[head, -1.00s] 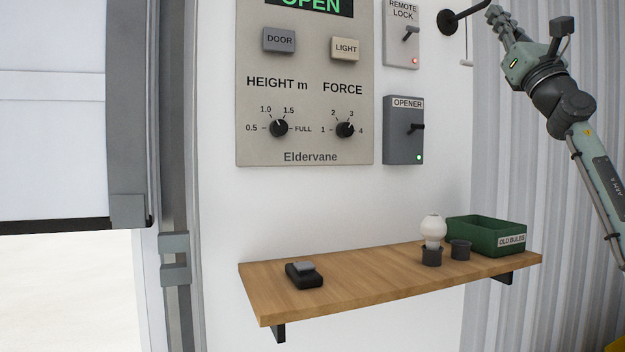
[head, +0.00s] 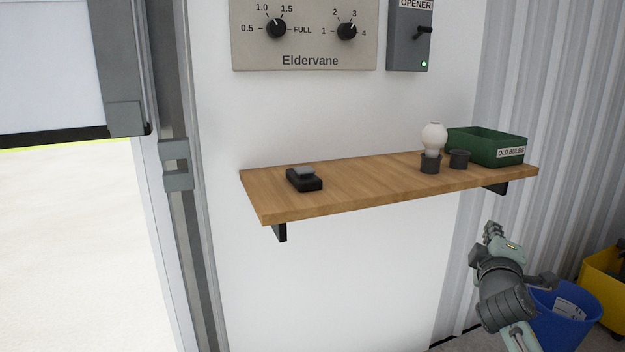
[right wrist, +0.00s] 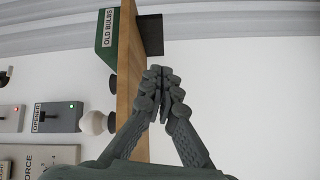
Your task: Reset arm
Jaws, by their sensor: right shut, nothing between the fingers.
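My right gripper (head: 492,232) is low at the right in the head view, in front of the corrugated wall and below the right end of the wooden shelf (head: 350,195). In the right wrist view its fingers (right wrist: 160,78) are together and empty. There the shelf (right wrist: 128,75) appears turned on its side, left of the fingers, with a gap I cannot judge. My left gripper is in neither view.
The shelf bears a small black device (head: 304,180), a white bulb (head: 433,138) in a dark holder, an empty dark holder (head: 459,160) and a green box (head: 485,147) labelled OLD BULBS. A blue bin (head: 560,315) and a yellow container (head: 605,285) stand at the lower right.

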